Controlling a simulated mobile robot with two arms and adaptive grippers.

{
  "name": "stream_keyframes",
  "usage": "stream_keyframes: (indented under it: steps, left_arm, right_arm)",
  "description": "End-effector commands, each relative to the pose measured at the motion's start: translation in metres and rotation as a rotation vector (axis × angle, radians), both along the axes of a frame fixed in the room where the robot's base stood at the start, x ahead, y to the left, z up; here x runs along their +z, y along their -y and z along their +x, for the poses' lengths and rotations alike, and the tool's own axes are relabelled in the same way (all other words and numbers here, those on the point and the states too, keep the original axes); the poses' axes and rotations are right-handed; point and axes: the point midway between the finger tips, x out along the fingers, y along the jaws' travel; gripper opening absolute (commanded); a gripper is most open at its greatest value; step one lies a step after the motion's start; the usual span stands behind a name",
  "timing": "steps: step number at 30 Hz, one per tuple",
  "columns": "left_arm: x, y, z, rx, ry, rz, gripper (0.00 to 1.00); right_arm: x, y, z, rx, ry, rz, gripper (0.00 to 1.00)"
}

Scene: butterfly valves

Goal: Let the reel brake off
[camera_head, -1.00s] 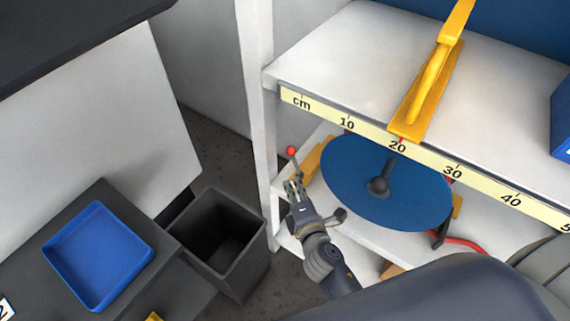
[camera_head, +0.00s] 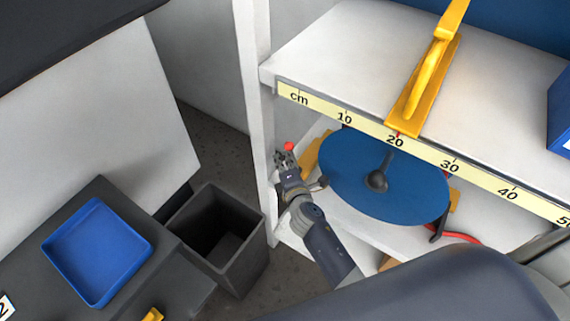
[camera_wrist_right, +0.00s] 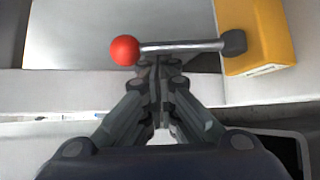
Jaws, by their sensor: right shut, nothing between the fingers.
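The reel is a blue disc (camera_head: 345,182) with a dark hub and crank, on the lower shelf between yellow supports (camera_head: 313,153). The brake lever is a metal rod (camera_wrist_right: 185,46) with a red ball (camera_wrist_right: 124,50) at its left end. Its dark pivot (camera_wrist_right: 234,42) is on the yellow support (camera_wrist_right: 262,32). In the head view the red ball (camera_head: 289,146) shows at the reel's left. My right gripper (camera_head: 285,157) is shut and empty just beside the ball. In the wrist view its fingertips (camera_wrist_right: 158,66) are at the rod near the ball; contact is unclear. My left gripper is not in view.
The upper shelf edge with a centimetre scale (camera_head: 345,117) overhangs the reel. A white post (camera_head: 257,120) stands just left of my gripper. A yellow handled tool (camera_head: 420,100) lies above. A dark bin (camera_head: 215,235) and blue tray (camera_head: 97,252) are at left.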

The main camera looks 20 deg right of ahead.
Motion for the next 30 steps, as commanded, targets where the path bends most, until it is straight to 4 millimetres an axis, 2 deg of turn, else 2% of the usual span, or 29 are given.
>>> stream_keyframes:
  steps: [11,17,30]
  left_arm:
    - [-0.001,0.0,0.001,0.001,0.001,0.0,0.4]
    - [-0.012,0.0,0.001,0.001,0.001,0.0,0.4]
    - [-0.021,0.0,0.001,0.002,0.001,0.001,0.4]
  right_arm:
    - [-0.001,0.0,0.0,0.0,0.002,0.002,0.0]
    - [-0.002,0.0,0.0,0.0,0.029,0.023,0.0]
    - [0.001,0.002,-0.001,-0.002,0.068,0.053,0.0]
